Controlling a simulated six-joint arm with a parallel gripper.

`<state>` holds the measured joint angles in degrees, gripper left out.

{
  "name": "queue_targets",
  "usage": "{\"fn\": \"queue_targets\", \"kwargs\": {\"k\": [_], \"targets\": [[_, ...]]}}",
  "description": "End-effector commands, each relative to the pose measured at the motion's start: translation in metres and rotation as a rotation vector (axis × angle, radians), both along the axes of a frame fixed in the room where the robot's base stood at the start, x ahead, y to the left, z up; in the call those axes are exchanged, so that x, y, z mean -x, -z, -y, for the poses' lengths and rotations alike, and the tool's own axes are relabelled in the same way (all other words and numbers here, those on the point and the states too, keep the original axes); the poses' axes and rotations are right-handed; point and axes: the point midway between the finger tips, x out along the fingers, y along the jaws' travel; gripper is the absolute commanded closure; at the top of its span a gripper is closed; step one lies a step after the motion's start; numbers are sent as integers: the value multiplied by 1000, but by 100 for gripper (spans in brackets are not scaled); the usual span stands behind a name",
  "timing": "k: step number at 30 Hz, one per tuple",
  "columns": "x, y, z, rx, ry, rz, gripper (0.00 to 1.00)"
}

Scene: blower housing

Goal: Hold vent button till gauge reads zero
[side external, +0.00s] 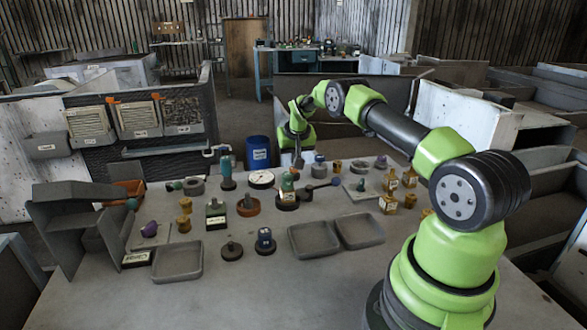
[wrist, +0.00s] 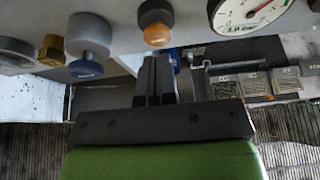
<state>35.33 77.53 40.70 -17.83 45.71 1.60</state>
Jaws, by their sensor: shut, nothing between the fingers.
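A round white gauge (wrist: 250,14) shows at the top right of the wrist view, partly cut off. Its red needle is off to one side, and the small text below looks like 2.8 bar. A white-faced gauge (side external: 261,179) also lies among the parts in the side view. An orange-capped dark knob (wrist: 157,36) is just beyond my fingertips in the wrist view; I cannot tell if it is the vent button. My gripper (wrist: 155,62) is shut and empty. In the side view my gripper (side external: 299,162) hangs over the back of the table, contact unclear.
A blue-tipped grey knob (wrist: 88,45), a brass nut (wrist: 52,48) and a grey ring (wrist: 14,50) sit left of my fingers in the wrist view. Many small parts crowd the table. Two grey trays (side external: 314,254) lie in front, and a blue barrel (side external: 258,152) stands behind.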

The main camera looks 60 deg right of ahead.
Motion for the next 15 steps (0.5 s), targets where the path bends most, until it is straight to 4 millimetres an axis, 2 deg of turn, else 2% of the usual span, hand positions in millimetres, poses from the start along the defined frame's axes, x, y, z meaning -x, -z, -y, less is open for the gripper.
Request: {"fn": "queue_targets", "kwargs": {"k": [15], "targets": [[0, 20, 0, 0, 0, 0, 100]]}}
